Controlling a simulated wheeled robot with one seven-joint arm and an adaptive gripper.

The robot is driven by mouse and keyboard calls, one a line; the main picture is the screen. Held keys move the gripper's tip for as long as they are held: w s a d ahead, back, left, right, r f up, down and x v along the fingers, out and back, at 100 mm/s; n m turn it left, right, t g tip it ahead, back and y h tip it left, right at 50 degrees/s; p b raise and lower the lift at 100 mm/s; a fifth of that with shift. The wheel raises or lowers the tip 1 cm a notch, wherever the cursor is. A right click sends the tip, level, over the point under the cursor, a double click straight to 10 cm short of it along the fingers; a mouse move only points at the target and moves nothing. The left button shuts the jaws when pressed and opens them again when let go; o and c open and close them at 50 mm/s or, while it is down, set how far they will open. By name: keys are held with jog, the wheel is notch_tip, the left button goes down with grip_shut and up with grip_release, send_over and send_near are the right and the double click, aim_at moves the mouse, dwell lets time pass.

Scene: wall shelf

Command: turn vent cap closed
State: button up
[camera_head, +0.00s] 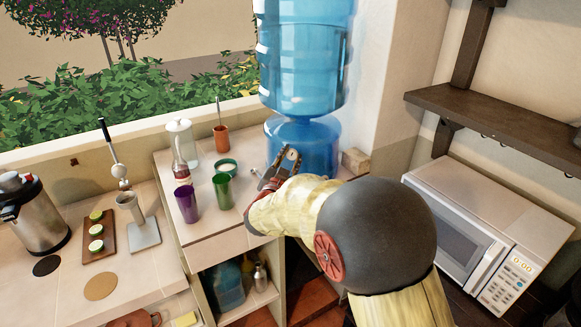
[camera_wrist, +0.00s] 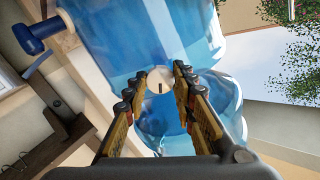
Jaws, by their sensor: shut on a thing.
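The vent cap (camera_wrist: 160,80) is a small round cream disc with a dark slot, on the blue water container (camera_wrist: 150,35) in the wrist view. The slot runs roughly up and down in that view. My gripper (camera_wrist: 159,90) has one finger on each side of the cap and is shut on it. The fingertips lie close to the container wall. In the head view, the blue container (camera_head: 305,140) stands at the back of the counter, and my gripper (camera_head: 285,165) is at its front. The cap cannot be made out there.
A green cup (camera_head: 223,191) and a purple cup (camera_head: 186,204) stand left of my gripper. A glass bottle (camera_head: 181,165) and an orange cup (camera_head: 221,138) are behind. A microwave (camera_head: 480,235) and a wooden shelf (camera_head: 500,125) are at right. A blue tap (camera_wrist: 40,35) juts out in the wrist view.

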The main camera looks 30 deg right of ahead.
jog(key=m+b, duration=0.7)
jog(key=shift+f+b, duration=0.25)
jog(key=shift+b, duration=0.1)
jog(key=m+b, duration=0.3)
jog(key=shift+m, duration=0.4)
jog(key=shift+r+m+b, duration=0.15)
jog(key=shift+m+b, duration=1.25)
jog(key=shift+b, duration=0.1)
jog(key=o, duration=1.2)
jog(key=shift+c, duration=0.2)
jog(key=shift+r, duration=0.1)
jog(key=v, duration=1.2)
